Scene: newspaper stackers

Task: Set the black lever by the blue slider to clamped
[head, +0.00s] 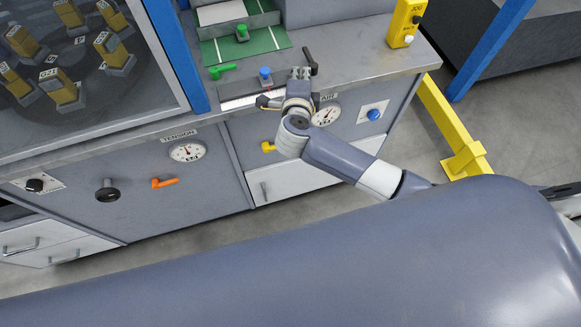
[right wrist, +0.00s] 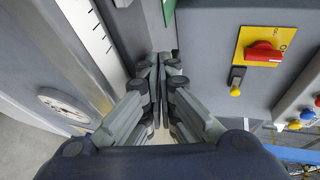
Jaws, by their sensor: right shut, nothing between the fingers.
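The black lever (head: 310,60) stands on the worktop, to the right of the blue slider (head: 265,74) in the head view. My right gripper (head: 300,73) is shut and empty, pointing at the worktop close beside the lever. It overlaps the lever's lower part in the picture, so I cannot tell whether they touch. In the right wrist view the shut fingers (right wrist: 160,62) point forward along the bench, with nothing between them. I cannot make out the lever or the blue slider there. My left gripper is not in view.
A green lever (head: 222,70) lies left of the blue slider, below a green board (head: 270,39). A yellow box (head: 406,22) stands at the right on the worktop. The AIR gauge (head: 325,115) is on the front panel. The wrist view shows a red switch (right wrist: 263,53) at right.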

